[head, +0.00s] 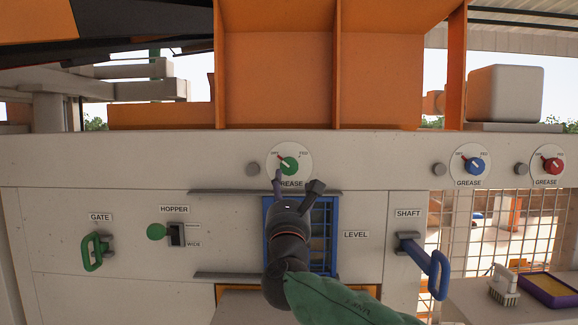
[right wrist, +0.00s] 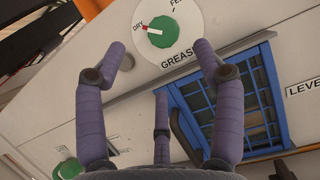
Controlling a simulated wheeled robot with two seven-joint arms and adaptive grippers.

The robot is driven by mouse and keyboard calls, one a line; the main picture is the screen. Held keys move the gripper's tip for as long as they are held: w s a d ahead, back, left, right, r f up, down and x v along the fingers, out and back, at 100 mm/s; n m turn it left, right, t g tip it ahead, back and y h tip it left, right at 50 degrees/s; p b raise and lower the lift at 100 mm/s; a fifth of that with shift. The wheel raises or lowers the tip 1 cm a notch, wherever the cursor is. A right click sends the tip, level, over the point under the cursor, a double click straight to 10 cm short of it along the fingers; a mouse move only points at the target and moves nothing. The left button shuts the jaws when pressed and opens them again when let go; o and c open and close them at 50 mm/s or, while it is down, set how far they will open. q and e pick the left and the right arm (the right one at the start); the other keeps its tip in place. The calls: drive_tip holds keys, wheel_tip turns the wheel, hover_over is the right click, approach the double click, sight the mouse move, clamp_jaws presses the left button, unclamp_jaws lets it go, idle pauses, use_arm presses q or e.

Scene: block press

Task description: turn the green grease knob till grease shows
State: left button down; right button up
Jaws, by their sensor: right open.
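The green grease knob (head: 289,166) sits on a round white dial on the pale panel. In the right wrist view the knob (right wrist: 163,33) has its white pointer towards the DRY mark at the upper left. My right gripper (head: 297,182) is open and empty, just below the dial. In the right wrist view its fingers (right wrist: 159,48) are spread, with the knob beyond the gap between the upper two tips; no contact shows. A grey round stub (head: 254,169) is left of the dial, with no grease visible on it. My left gripper is out of view.
A blue-framed grille (head: 323,235) lies behind my right arm. Blue (head: 474,166) and red (head: 552,165) grease knobs are to the right. A blue shaft handle (head: 438,273) sticks out at the lower right. Green gate (head: 91,252) and hopper (head: 156,231) handles are left.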

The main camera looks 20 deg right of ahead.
sight(289, 167)
drive_tip(key=p+x, duration=0.1)
drive_tip(key=x, duration=0.1)
drive_tip(key=p+x, duration=0.1)
drive_tip(key=x, duration=0.2)
drive_tip(key=p+x, duration=0.1)
drive_tip(key=x, duration=0.2)
drive_tip(key=shift+w+f, duration=0.15)
drive_tip(key=shift+f, duration=0.25)
drive_tip(key=shift+w+d+r+p, duration=0.2)
drive_tip(key=shift+w+r+p, duration=0.15)
drive_tip(key=shift+r, duration=0.1)
drive_tip(key=shift+w+d, duration=0.1)
drive_tip(key=shift+w, duration=0.5)
drive_tip(key=shift+s, duration=0.2)
drive_tip(key=c, duration=0.4)
drive_tip(key=shift+r, duration=0.15)
drive_tip(key=c, duration=0.7)
